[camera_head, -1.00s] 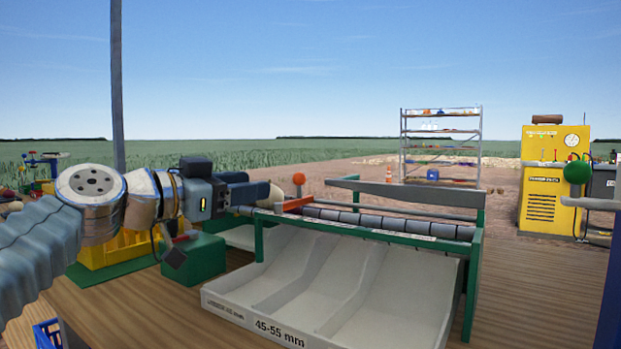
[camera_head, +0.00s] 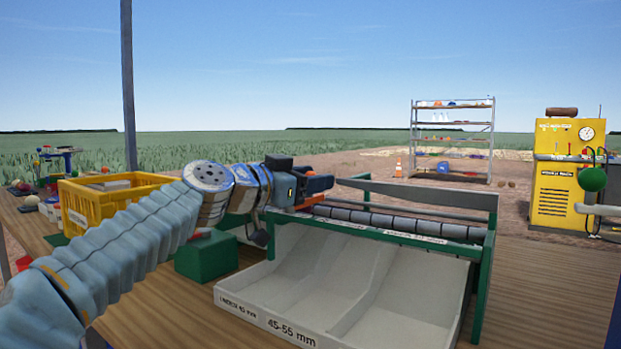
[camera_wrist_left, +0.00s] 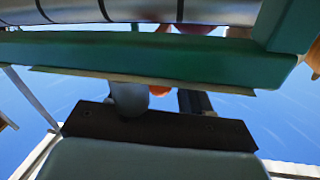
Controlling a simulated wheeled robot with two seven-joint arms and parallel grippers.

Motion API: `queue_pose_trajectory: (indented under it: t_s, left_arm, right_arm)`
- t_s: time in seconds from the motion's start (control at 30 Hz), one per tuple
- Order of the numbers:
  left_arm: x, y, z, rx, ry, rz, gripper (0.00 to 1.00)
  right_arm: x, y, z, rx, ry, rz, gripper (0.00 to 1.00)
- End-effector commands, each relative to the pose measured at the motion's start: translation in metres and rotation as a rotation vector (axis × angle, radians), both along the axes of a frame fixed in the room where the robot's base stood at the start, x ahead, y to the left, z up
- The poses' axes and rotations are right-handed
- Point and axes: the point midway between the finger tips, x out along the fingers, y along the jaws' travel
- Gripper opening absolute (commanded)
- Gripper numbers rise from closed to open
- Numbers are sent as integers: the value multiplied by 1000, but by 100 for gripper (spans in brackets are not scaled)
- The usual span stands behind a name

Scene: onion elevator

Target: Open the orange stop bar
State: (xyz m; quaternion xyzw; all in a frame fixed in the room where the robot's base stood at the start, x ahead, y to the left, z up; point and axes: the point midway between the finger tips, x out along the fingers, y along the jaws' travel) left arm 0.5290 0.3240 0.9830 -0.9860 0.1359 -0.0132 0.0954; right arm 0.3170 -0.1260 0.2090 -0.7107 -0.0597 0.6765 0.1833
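The orange stop bar (camera_head: 312,198) shows only as a small orange strip at the left end of the roller sorter. The rest of it, with its ball knob, is hidden behind my left gripper (camera_head: 322,184), which is right at it. In the left wrist view, an orange patch (camera_wrist_left: 160,90) shows between a grey rounded shape and a dark finger, partly covered by the dark gripper front. Those two shapes stand apart, but whether the gripper is closed on the orange part is unclear. My right gripper is not in view.
The sorter's green frame (camera_head: 484,285) and grey rollers (camera_head: 400,222) run right of the gripper, above a white chute tray (camera_head: 262,320). A yellow crate (camera_head: 90,205) and green block (camera_head: 208,258) stand left. A shelf (camera_head: 452,140) and yellow machine (camera_head: 556,180) stand behind.

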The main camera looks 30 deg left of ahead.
Motion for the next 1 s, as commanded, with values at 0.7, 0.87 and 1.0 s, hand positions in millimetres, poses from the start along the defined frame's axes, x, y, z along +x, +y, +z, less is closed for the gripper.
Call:
queue_pose_trajectory:
  t_s: [0.7, 0.87, 1.0]
  left_arm:
    - [0, -4, -5, -3, 0, -77, 0]
    - [-1, -8, -1, 0, -2, -132, 0]
    - [-2, -9, 0, 0, 1, -134, 0]
  right_arm:
    - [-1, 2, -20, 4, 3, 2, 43]
    - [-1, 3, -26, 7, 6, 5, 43]
    - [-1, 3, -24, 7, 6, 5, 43]
